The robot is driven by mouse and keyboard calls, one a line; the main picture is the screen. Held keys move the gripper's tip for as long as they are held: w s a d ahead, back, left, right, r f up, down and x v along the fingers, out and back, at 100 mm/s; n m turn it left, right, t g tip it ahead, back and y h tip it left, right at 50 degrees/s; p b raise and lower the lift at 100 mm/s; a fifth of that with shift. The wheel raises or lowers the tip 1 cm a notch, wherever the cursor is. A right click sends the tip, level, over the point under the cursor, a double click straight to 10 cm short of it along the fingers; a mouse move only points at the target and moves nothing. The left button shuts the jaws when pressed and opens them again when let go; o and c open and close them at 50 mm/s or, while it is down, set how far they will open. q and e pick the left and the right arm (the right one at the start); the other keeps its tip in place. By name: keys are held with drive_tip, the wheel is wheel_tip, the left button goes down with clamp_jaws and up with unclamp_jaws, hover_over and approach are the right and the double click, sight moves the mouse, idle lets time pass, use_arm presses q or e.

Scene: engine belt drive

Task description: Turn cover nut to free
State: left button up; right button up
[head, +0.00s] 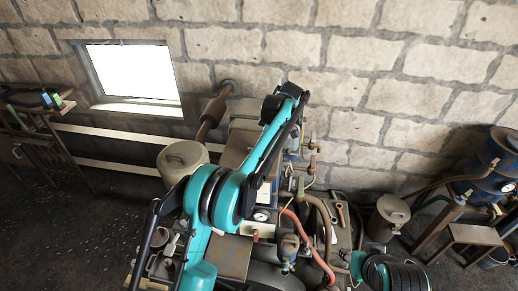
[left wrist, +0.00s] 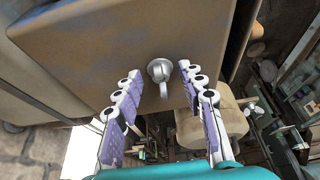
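The cover nut (left wrist: 160,72) is a small grey metal knob with a short tab hanging down. It sits on the flat face of a brown, worn metal cover (left wrist: 100,40) in the left wrist view. My left gripper (left wrist: 159,84) is open. Its two purple-padded fingers point at the cover, one on each side of the nut in the picture, with gaps to it. I cannot tell whether the tips reach as deep as the nut. In the head view my left arm reaches over the engine and hides the nut. My right gripper is out of view.
The engine's pipes and a red hose (head: 296,228) lie right of my left arm in the head view. A tan round tank (head: 183,160) stands to its left. A stone wall (head: 400,60) with a bright window (head: 133,72) is behind. A blue barrel (head: 485,170) stands far right.

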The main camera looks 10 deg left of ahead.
use_arm(q)
drive_tip(key=shift+r, duration=0.1)
drive_tip(key=v, duration=1.1)
drive_tip(key=shift+d+r, duration=0.25)
drive_tip(key=shift+r, duration=0.1)
